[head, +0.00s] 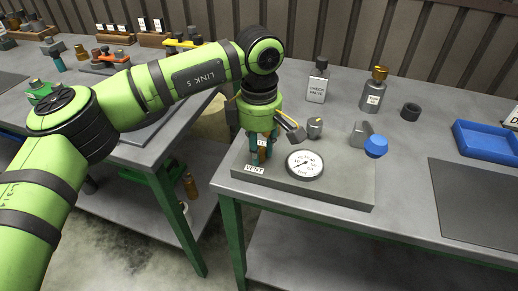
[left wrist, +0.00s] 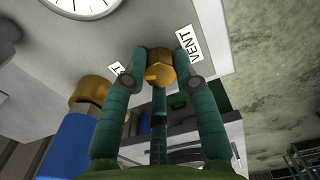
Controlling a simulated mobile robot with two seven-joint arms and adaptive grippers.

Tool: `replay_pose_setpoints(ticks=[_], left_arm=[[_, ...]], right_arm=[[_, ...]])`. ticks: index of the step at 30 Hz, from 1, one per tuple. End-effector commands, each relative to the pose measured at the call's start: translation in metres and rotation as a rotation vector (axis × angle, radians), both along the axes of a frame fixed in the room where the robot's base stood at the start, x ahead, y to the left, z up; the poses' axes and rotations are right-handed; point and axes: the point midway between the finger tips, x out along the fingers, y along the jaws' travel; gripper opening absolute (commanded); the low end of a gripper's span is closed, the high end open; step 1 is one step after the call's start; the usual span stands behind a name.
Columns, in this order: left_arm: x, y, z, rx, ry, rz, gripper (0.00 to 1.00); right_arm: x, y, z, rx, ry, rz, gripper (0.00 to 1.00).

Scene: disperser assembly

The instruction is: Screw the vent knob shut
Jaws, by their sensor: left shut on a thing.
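The vent knob is a faceted brass knob (left wrist: 160,68) with a small yellow mark, beside the VENT label (left wrist: 188,43) on the grey block. My left gripper (head: 262,158) points down at the front left corner of the block (head: 340,192). Its teal fingers are shut around the knob, as the left wrist view (left wrist: 160,75) shows. In the head view the fingers mostly hide the knob, and the VENT label (head: 254,169) lies in front of them. The knob's thread and seat are hidden. My right gripper is not in view.
A round dial gauge (head: 305,164) is on the block right of the fingers. Behind are a CHECK VALVE bottle (head: 317,82) and another bottle (head: 373,92). A blue tray (head: 485,142) is far right.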

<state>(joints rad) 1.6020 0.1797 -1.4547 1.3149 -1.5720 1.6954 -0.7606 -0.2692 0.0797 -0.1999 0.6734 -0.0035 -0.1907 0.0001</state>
Motion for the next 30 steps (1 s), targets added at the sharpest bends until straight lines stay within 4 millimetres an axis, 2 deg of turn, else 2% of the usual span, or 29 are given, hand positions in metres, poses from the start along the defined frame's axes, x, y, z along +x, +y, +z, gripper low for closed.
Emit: replay_pose_setpoints(ticks=[4, 10, 25, 26, 27, 30], left_arm=[[-0.0008, -0.0002, -0.0011, 0.001, 0.003, -0.07, 0.0], [-0.0008, 0.0001, -0.0008, 0.002, 0.003, -0.121, 0.0], [-0.0008, 0.0003, -0.0007, 0.002, 0.003, -0.136, 0.0], [-0.0007, 0.0004, -0.0007, 0.002, 0.003, -0.136, 0.41], [-0.0007, 0.0004, -0.0007, 0.002, 0.003, -0.136, 0.53], [-0.0005, 0.0003, -0.0006, 0.002, 0.002, -0.135, 0.53]], right_arm=[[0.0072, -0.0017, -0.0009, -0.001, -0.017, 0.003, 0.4], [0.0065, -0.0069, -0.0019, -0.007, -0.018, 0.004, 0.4], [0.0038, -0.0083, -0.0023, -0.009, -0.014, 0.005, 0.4], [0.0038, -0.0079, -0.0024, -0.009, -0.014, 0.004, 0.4], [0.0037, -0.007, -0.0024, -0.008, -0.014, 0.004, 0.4], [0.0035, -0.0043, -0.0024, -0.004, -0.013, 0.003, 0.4]])
